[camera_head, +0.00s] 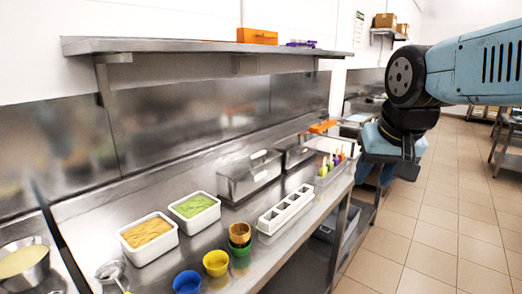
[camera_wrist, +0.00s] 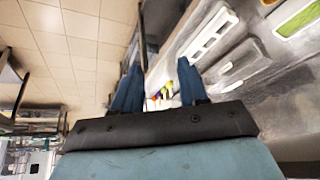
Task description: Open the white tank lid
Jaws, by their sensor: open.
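Two steel tanks with lids stand on the counter against the back wall in the head view. The nearer tank (camera_head: 247,180) has a flat closed lid with a pale handle (camera_head: 259,155). The farther tank (camera_head: 293,154) is partly hidden behind it. I cannot tell which lid is the white one. My gripper (camera_wrist: 157,84) is open in the wrist view, its two blue fingers apart with nothing held between them. It hangs above and beyond the counter's right edge, apart from the tanks. In the head view my arm hides its fingertips.
A white slotted rack (camera_head: 286,210), tubs of orange (camera_head: 147,238) and green (camera_head: 194,206) food, and coloured cups (camera_head: 216,262) stand on the counter. A holder with coloured bottles (camera_head: 329,168) is near my gripper. A shelf (camera_head: 200,45) overhangs the back. The tiled aisle is clear.

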